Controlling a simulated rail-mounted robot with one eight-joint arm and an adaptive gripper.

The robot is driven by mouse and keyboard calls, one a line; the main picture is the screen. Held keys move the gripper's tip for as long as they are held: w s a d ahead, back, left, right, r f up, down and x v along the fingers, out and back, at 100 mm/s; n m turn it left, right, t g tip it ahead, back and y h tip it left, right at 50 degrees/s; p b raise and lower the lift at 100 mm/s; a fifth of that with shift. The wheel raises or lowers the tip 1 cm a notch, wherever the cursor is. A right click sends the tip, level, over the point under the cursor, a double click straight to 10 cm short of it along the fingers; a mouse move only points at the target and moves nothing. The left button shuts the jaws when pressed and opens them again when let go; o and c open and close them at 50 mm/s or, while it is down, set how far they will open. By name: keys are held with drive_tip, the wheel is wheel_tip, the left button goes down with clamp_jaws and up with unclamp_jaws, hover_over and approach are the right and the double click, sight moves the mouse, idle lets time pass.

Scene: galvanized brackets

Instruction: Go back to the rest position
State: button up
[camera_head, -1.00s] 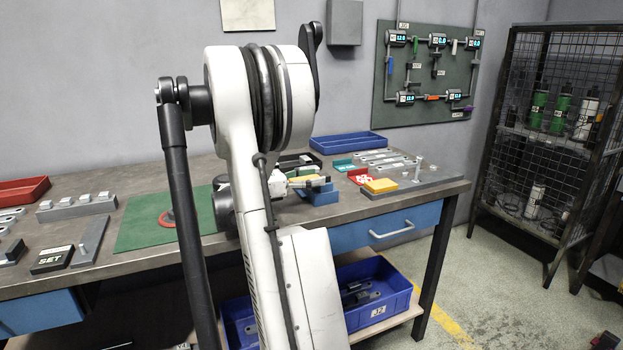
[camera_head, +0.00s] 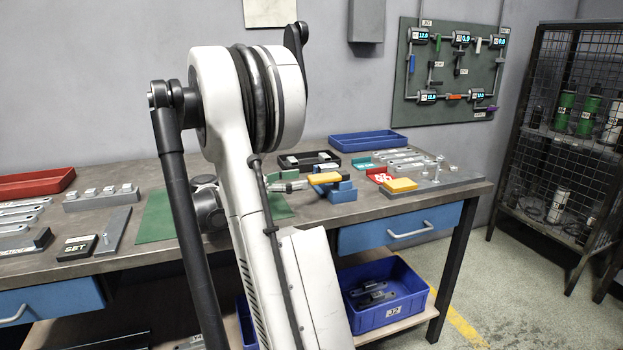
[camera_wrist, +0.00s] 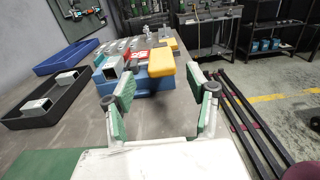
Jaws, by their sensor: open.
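My gripper (camera_wrist: 162,82) is open in the wrist view, its two green-padded fingers spread with nothing between them. In the head view it is mostly hidden by my arm, near the green mat (camera_head: 155,220). Beyond the fingers, a blue fixture block (camera_wrist: 150,84) stands on the bench with a yellow piece (camera_wrist: 161,62) on its top. In the head view the same yellow piece (camera_head: 325,178) sits on the blue fixture (camera_head: 342,192), just right of my gripper and apart from it.
A black tray (camera_head: 312,168) with metal parts and a blue tray (camera_head: 395,143) lie behind the fixture. A yellow block (camera_head: 400,185) and a metal plate (camera_head: 450,184) are at the right. A wire cage shelf (camera_head: 560,150) stands past the bench.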

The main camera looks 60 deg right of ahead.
drive_tip(key=shift+w+a, duration=0.5)
drive_tip(key=shift+r, duration=0.1)
